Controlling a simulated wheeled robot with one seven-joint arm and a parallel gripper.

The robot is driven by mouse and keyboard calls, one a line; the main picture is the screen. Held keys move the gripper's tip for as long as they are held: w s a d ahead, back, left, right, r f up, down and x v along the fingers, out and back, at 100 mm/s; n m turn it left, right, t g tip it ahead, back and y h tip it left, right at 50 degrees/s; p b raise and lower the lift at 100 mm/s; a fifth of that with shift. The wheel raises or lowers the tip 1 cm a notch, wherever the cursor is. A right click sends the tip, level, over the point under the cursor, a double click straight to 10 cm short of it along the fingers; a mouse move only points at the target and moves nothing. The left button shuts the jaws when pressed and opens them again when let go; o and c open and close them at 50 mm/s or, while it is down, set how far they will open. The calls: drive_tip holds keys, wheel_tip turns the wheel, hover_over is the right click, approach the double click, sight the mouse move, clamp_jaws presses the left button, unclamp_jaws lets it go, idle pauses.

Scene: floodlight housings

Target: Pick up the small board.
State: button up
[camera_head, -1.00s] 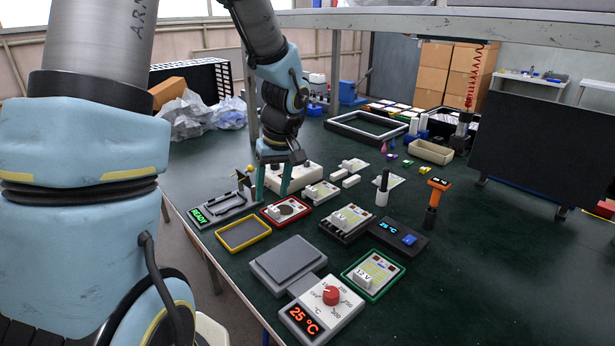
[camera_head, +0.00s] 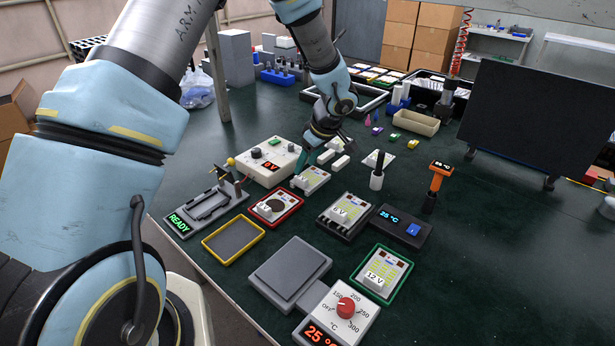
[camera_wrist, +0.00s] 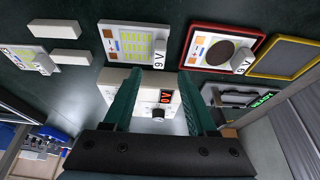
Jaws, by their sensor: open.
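Several boards lie on the green table, and I cannot tell for certain which one is the small board. A white board with yellow cells and a 9 V block (camera_wrist: 133,44) lies just beyond my fingertips in the wrist view; in the head view it lies below my gripper (camera_head: 316,180). My gripper (camera_wrist: 158,78) is open and empty, its teal fingers apart and pointing towards this board's edge. In the head view the gripper (camera_head: 301,170) is partly hidden by the wrist. A red-rimmed board with a dark disc (camera_wrist: 221,47) lies beside it.
A white power unit with a red display (camera_head: 262,164) stands left of my gripper. A board on a black base (camera_head: 345,212), a green-rimmed board (camera_head: 382,272), an empty yellow tray (camera_head: 233,240) and a hotplate (camera_head: 290,270) stand nearer. White blocks (camera_head: 340,162) lie close to the right.

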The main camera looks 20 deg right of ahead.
sight(301, 177)
drive_tip(key=shift+p+x, duration=1.45)
drive_tip(key=shift+x, duration=1.25)
drive_tip(key=shift+s+d+f, duration=0.1)
drive_tip(key=shift+s+d, duration=0.05)
clamp_jaws()
